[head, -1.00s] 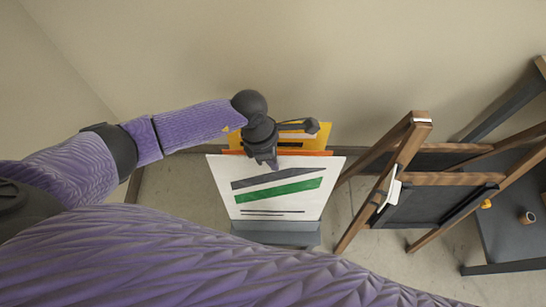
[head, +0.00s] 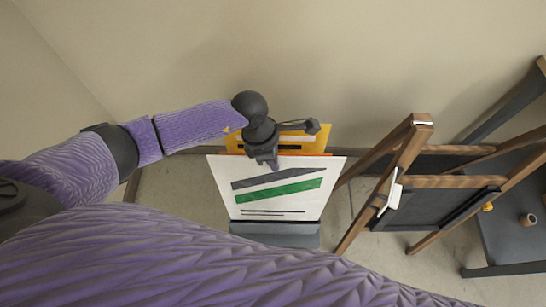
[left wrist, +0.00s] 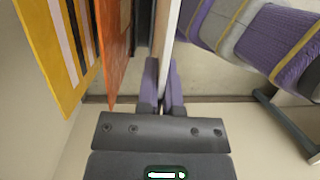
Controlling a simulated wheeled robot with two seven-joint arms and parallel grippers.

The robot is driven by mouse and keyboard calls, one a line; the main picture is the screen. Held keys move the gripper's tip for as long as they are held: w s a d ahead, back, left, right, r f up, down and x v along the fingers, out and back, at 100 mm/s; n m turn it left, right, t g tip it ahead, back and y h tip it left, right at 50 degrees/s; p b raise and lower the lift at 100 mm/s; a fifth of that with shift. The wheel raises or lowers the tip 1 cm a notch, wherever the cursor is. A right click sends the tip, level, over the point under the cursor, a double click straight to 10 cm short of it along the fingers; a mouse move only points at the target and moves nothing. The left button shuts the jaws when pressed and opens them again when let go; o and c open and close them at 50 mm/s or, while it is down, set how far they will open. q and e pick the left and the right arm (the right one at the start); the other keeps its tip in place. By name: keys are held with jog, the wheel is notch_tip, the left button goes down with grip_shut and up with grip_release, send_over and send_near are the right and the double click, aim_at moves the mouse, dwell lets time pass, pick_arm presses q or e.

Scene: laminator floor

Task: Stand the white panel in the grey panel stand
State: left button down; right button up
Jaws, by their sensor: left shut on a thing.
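The white panel (head: 275,203), with a grey and a green stripe, is upright in the head view. My left gripper (head: 263,163) is shut on its top edge, near the middle. In the left wrist view the panel (left wrist: 164,32) shows as a thin edge running down between the fingers (left wrist: 161,92). The grey panel stand (head: 275,237) shows below the panel's lower edge. The panel hides much of the stand, and I cannot tell whether its lower edge sits in a slot. My right gripper is not in view.
A yellow panel (head: 315,140) and an orange panel (left wrist: 115,45) stand close behind the white one. A wooden easel (head: 402,160) stands to the right, with a white object (head: 391,194) on it. A dark table (head: 510,225) is at far right. A wall (head: 300,60) is behind.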

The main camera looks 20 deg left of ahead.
aim_at(274, 189)
pick_arm(q)
jog(key=shift+f+b, duration=0.35)
dwell(0.5)
jog(key=shift+s+f+b, duration=0.15)
jog(key=shift+f+b, duration=1.05)
jog(key=shift+f, duration=0.3)
jog(key=shift+a+b+x, duration=0.2)
jog(key=shift+b+x, duration=0.6)
jog(key=shift+x, duration=0.2)
jog(key=shift+a+b+x, duration=0.2)
jog(key=shift+b+x, duration=0.55)
jog(key=shift+x, duration=0.2)
jog(key=shift+s+f+b, duration=0.2)
jog(key=shift+f+b, duration=0.85)
jog(key=shift+f, duration=0.35)
jog(key=shift+s+f+b, duration=0.25)
jog(key=shift+f+b, duration=0.75)
jog(key=shift+f, duration=0.4)
jog(key=shift+d, duration=0.1)
jog(key=c, duration=0.7)
grip_release()
